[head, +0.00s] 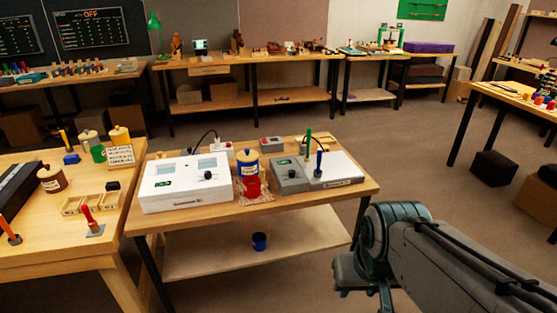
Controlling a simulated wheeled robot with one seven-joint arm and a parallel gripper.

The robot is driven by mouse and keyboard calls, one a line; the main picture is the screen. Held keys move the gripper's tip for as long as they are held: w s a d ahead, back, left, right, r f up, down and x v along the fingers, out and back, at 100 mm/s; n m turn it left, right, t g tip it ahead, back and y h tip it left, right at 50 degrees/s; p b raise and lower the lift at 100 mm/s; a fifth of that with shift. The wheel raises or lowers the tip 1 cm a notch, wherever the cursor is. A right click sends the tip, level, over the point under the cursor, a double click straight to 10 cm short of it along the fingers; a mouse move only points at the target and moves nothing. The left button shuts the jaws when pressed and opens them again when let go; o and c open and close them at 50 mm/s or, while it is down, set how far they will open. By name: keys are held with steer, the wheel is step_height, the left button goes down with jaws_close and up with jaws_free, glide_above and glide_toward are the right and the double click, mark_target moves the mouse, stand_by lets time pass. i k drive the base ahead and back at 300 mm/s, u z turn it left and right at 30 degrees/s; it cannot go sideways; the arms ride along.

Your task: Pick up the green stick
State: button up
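The green stick (308,143) stands upright at the back of a grey device (290,172) on the middle bench. A dark blue stick (319,160) stands upright just in front of it and to its right. The green stick's lower end is partly hard to make out. My gripper (366,290) shows only in part at the bottom, below the end of my arm. It is well apart from the green stick, lower and to its right. I see nothing held in it, and its fingers are too unclear to judge.
Open floor (420,160) lies right of the bench.

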mark_target(308, 159)
steer(key=u, duration=0.15)
steer(key=i, duration=1.85)
steer(key=u, duration=0.25)
